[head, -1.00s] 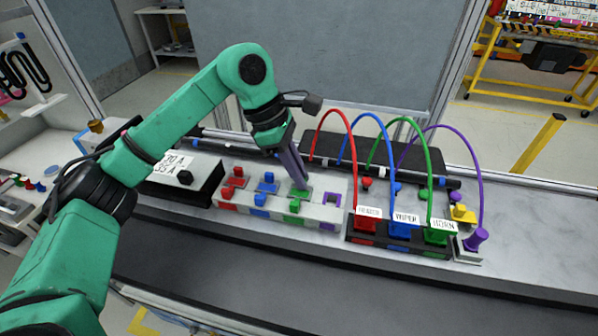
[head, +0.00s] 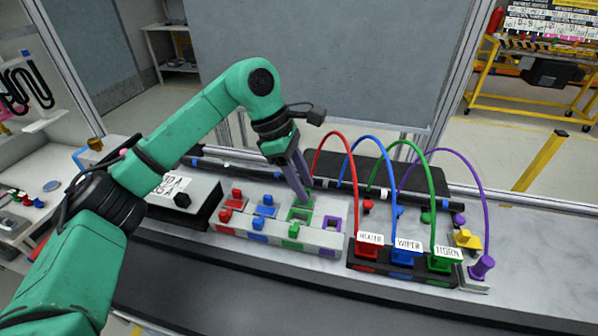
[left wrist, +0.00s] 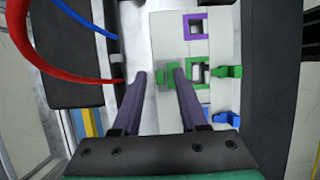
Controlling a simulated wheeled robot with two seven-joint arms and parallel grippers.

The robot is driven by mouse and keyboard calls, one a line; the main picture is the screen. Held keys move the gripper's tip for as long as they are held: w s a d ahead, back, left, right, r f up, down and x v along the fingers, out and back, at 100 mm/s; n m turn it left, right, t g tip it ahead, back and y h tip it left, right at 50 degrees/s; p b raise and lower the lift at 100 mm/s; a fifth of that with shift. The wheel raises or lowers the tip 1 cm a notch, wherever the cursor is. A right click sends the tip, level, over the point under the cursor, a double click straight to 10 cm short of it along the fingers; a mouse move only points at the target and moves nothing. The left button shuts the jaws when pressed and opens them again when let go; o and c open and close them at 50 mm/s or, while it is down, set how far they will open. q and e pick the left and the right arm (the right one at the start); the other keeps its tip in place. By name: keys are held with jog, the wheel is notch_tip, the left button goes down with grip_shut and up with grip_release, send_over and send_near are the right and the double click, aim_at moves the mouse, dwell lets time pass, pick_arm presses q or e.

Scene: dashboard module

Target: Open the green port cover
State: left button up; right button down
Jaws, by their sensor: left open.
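The green port cover (head: 308,202) is raised at the back edge of its square green port (head: 298,216), and the port's opening shows. In the left wrist view the cover (left wrist: 167,77) lies beside the green port frame (left wrist: 197,72), on the far side from the green front piece (left wrist: 230,72). My left gripper (head: 306,196) points down at the cover. In the left wrist view its fingers (left wrist: 160,74) are apart, with the green cover between the tips; contact is hard to tell. My right gripper is not in view.
Red (head: 236,195) and blue (head: 265,207) covers sit left on the same white block, and an open purple port (head: 331,224) is to the right. Red, blue, green and purple cables (head: 482,200) arch up from connectors on the right.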

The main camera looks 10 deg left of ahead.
pick_arm(q)
jog(key=v, duration=1.4)
jog(key=shift+r, duration=0.25)
jog(key=shift+r, duration=0.1)
